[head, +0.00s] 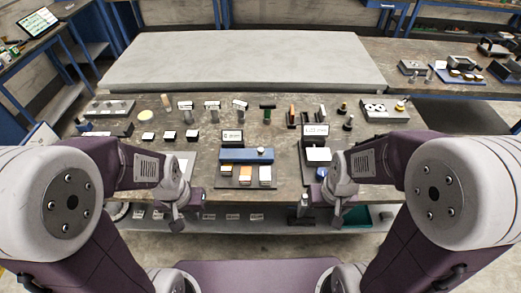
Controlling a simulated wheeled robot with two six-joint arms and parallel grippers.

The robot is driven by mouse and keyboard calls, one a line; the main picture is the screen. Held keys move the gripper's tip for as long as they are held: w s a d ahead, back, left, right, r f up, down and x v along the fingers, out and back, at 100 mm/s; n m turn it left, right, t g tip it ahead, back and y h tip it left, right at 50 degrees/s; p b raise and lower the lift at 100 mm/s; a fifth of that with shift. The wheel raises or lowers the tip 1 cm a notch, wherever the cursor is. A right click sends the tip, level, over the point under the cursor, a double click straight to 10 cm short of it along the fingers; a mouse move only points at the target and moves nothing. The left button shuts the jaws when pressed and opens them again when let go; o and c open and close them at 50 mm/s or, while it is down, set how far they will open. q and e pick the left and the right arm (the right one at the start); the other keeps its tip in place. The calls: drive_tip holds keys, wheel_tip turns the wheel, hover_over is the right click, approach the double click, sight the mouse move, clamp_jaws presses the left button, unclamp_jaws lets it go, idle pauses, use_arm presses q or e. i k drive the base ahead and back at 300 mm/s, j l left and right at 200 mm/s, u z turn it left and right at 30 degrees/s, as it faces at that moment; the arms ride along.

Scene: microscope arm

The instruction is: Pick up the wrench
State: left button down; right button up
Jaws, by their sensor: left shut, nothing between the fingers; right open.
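I cannot pick out a wrench for certain among the many small tools and parts on the workbench (240,112). My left gripper (179,218) is at the near edge of the bench, left of the middle. It is shut and empty. My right gripper (322,212) is at the near edge, right of the middle. It is open, with nothing seen between its fingers. Both arms hide parts of the near left and near right of the bench.
A blue block (246,155) lies near the middle front, with small blocks before it. Several small tools stand in a row behind. A pale slab (240,60) lies at the back. A tray with round parts (383,108) is at the right. A shelf runs below the bench.

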sight(241, 106)
drive_tip(key=i+u, duration=0.2)
drive_tip(key=u, duration=0.2)
drive_tip(key=i+l+u, duration=0.15)
drive_tip(key=u, duration=0.25)
drive_tip(key=i+l+u, duration=0.15)
drive_tip(key=u, duration=0.3)
drive_tip(key=i+l+u, duration=0.1)
drive_tip(key=l+u, duration=0.15)
drive_tip(key=u, duration=0.15)
